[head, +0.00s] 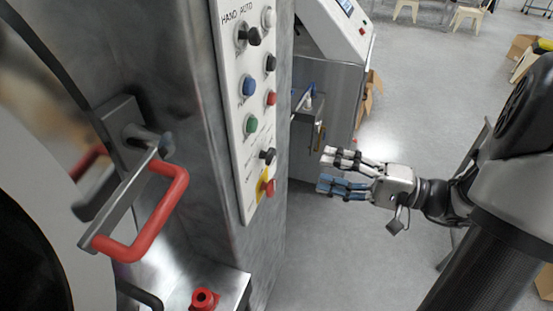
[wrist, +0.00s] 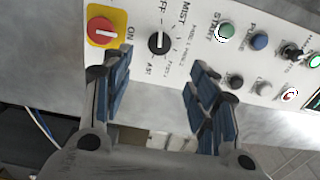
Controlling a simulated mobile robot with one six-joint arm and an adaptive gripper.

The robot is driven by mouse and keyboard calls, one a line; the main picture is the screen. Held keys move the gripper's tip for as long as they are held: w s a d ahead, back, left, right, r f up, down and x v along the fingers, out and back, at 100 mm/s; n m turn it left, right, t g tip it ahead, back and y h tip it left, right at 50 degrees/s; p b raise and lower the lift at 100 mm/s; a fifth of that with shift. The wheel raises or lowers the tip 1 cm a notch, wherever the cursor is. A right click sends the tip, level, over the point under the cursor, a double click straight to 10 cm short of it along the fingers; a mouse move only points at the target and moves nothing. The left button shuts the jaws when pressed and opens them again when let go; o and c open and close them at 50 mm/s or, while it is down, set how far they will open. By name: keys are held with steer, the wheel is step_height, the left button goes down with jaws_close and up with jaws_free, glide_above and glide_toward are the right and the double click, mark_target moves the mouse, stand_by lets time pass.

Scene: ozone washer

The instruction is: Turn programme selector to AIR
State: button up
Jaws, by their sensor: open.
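The control panel (head: 243,100) is a pale strip on the steel machine. A black rotary knob (wrist: 158,43), seemingly the programme selector, has labels around it, including MIST and a partly readable OFF. It also shows low on the panel in the head view (head: 268,156), above the yellow and red switch. The AIR label and the pointer's exact setting are not clear to me. My gripper (head: 326,170) is open and empty, right of the panel and apart from it. In the wrist view, the black knob appears just beyond the gap between my blue-padded fingertips (wrist: 157,62).
A red switch on a yellow plate (wrist: 103,31) is beside the black knob. A green button (head: 251,124), a blue button (head: 249,85) and a HAND/AUTO knob (head: 248,37) are higher up. A red door handle (head: 150,225) juts out at left. Grey floor (head: 330,255) is clear below my gripper.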

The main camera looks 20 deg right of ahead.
mark_target(273, 158)
steer(key=b+x, duration=0.1)
steer(key=x, duration=1.1)
steer(key=shift+b, duration=0.3)
steer(key=c, duration=1.1)
